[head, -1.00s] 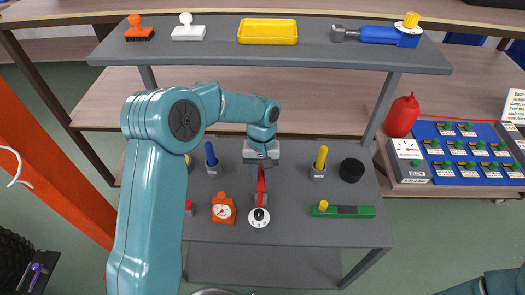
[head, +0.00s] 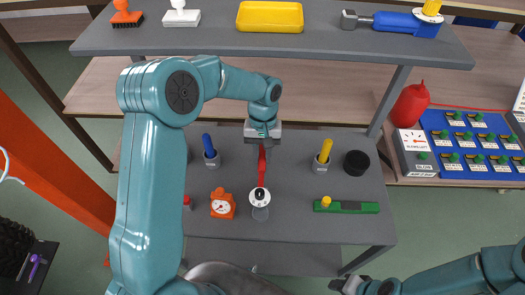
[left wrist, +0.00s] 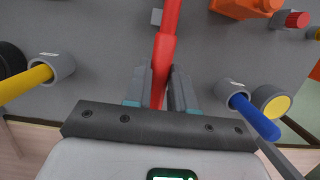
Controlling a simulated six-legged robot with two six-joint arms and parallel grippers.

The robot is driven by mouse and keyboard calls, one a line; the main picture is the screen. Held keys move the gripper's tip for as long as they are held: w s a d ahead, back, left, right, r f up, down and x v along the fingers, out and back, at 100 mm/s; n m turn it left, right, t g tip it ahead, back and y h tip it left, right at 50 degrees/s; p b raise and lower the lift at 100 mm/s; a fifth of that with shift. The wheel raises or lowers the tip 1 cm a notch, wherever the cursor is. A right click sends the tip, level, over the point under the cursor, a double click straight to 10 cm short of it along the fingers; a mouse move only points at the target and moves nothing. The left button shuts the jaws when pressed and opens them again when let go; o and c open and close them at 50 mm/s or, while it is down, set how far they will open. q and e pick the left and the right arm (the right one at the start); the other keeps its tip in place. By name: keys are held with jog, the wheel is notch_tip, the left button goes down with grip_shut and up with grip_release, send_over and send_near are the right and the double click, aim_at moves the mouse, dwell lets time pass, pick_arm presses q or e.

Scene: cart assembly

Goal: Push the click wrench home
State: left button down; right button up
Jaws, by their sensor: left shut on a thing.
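The click wrench has a red shaft (head: 262,165) and a white round dial-like head (head: 260,195) with a black centre. My left gripper (head: 263,142) is shut on its far end, above the grey table. In the left wrist view the red shaft (left wrist: 165,45) runs between the two grey fingers (left wrist: 160,88). A grey round patch (head: 260,213) shows just in front of the white head; I cannot tell whether it is a seat or a shadow. My right gripper (head: 345,285) is at the bottom edge, partly cut off, and its jaw state is unclear.
On the table (head: 300,225) stand an orange gauge (head: 222,205), a blue-handled tool (head: 208,146), a yellow-handled tool (head: 324,151), a black round part (head: 356,163) and a green bar (head: 350,207). A shelf (head: 210,40) hangs over the back. The table's front middle is clear.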

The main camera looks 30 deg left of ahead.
pick_arm(q)
jog(key=shift+w+f+b, duration=0.15)
jog(key=shift+f+b, duration=0.3)
jog(key=shift+f, duration=0.3)
jog(key=shift+b+x, duration=0.9)
jog(key=shift+x, duration=0.2)
jog(key=shift+w+a+f, duration=0.1)
jog(key=shift+w+f, duration=0.1)
jog(key=shift+f, duration=0.35)
jog(key=shift+r, duration=0.1)
jog(key=shift+s, duration=0.15)
jog(key=shift+r+b, duration=0.1)
jog(key=shift+b, duration=0.2)
